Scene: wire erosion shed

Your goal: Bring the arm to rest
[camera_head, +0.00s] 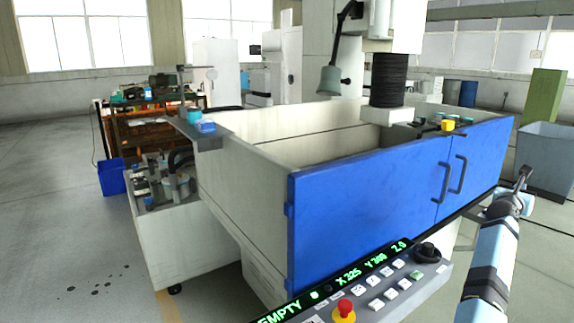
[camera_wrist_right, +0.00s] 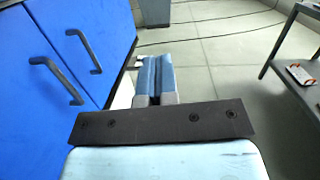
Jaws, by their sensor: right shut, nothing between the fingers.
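My right arm comes up from the lower right in the head view. Its gripper (camera_head: 523,178) is beside the right end of the machine's blue doors, apart from the door handles as far as I can tell. In the right wrist view the gripper (camera_wrist_right: 155,78) has its two blue-grey fingers together with nothing between them. The blue doors (camera_wrist_right: 60,60) with dark handles are to its left. My left gripper is not in view.
The wire erosion machine's blue front (camera_head: 370,195) fills the middle. A control panel (camera_head: 375,290) with a red button is close in front. A grey bin (camera_head: 545,160) stands at right. A metal table (camera_wrist_right: 290,70) stands at right in the wrist view, with open floor between.

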